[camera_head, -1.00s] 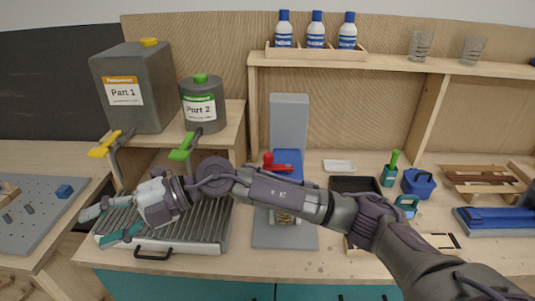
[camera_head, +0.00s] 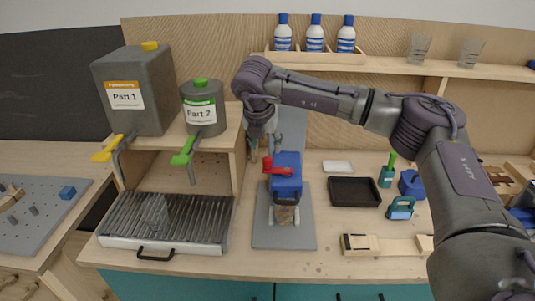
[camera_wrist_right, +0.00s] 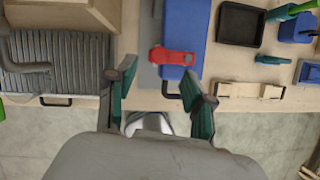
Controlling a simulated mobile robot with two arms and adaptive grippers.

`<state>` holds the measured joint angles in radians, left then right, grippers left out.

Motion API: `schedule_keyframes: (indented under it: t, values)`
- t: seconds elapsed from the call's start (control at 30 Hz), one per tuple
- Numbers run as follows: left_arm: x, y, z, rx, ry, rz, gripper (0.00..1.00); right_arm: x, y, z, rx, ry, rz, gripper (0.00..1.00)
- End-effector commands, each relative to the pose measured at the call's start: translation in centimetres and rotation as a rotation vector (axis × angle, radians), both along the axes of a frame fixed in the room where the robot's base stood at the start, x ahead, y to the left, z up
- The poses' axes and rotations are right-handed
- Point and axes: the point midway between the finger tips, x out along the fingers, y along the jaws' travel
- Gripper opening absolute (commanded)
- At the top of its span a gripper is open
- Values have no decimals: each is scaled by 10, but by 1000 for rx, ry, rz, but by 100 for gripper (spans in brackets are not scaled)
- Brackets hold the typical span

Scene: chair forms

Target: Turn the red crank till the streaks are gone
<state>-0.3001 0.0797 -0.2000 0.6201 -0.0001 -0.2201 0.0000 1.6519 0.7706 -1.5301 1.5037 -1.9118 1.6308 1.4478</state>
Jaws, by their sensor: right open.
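The red crank (camera_head: 277,168) sits on top of a blue mixer (camera_head: 287,186) on a grey stand. The crank also shows in the right wrist view (camera_wrist_right: 172,56), ahead of the fingers. A cup with brown, streaky contents (camera_head: 284,215) is under the mixer. My right gripper (camera_head: 260,158) points down behind and left of the crank in the head view, partly hidden by its own wrist. In the right wrist view its teal fingers (camera_wrist_right: 160,105) are spread and hold nothing that I can make out. It appears apart from the crank. My left gripper is out of view.
A clear glass (camera_head: 155,212) stands on the ribbed drain tray (camera_head: 120,240) at left. Part 1 (camera_head: 150,105) and Part 2 (camera_head: 203,122) containers stand on a shelf above it. A black tray (camera_head: 355,204) and a wooden tool (camera_head: 385,245) lie right of the mixer.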

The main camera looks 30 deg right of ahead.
Motion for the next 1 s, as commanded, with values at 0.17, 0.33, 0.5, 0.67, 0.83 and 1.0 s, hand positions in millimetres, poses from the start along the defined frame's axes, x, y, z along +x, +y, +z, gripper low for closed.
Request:
schedule_keyframes:
  t: [0.17, 0.33, 0.5, 0.67, 0.83, 1.0]
  values:
    - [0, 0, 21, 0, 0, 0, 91, 10, -10, -32, 0, 4, -1, 53]
    - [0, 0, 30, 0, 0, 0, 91, 18, -16, -57, 1, 3, 0, 53]
    - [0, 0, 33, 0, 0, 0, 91, 22, -20, -70, 0, 1, 1, 53]
    - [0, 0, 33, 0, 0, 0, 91, 23, -20, -73, 1, -1, 2, 53]
    - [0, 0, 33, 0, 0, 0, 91, 23, -20, -73, 1, -1, 2, 49]
    - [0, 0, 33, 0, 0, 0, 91, 22, -20, -73, 2, 0, 2, 21]
